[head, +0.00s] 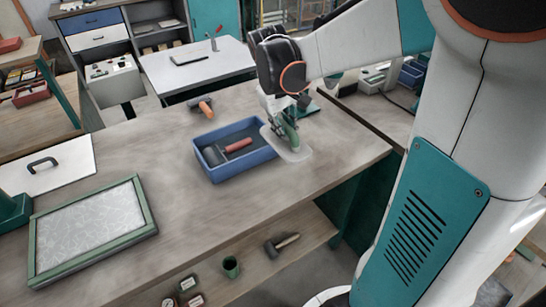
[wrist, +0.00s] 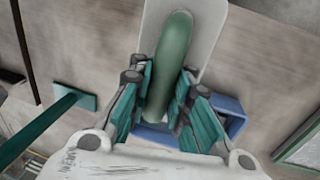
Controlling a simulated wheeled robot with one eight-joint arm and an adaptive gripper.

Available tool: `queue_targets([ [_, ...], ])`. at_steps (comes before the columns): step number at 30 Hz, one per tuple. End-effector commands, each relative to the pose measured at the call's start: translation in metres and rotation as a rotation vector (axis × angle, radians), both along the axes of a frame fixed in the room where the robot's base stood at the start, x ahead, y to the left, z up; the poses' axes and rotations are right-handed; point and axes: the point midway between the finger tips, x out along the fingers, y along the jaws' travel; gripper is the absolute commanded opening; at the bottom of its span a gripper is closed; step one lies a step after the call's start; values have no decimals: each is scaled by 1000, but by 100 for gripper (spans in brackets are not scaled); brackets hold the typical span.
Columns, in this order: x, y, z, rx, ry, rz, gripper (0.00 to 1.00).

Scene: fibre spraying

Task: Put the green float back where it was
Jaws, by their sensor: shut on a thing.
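The green float has a rounded green handle (head: 291,134) and a pale, flat plate (head: 284,150). My gripper (head: 284,116) is shut on the handle, with the plate below it, just right of the blue tray (head: 262,172). In the wrist view, the green handle (wrist: 172,62) runs between the teal fingers of my gripper (wrist: 163,88), and the pale plate (wrist: 207,35) shows behind it. I cannot tell whether the plate touches the table or hangs just above it.
The blue tray holds a red-handled tool (head: 236,147). An orange-handled tool (head: 205,106) lies behind it. A green-framed panel (head: 146,205) and a white board with a black handle (head: 70,150) are at left. The worktable (head: 190,215) is bare in front of the tray.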

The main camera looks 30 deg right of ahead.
Motion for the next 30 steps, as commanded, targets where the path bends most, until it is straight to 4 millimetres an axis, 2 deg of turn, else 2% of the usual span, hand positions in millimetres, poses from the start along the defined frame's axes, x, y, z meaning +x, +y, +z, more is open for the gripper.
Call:
queue_targets([
  [1, 1, 0, -18, 0, 0, 0, 0],
  [3, 1, 0, -35, 0, 0, 0, 0],
  [12, 1, 0, -104, 0, 0, 0, 0],
  [16, 1, 0, -120, 0, 0, 0, 0],
  [23, 0, 0, -133, 0, 0, -1, 0],
  [30, 1, 0, -166, 0, 0, -1, 0],
])
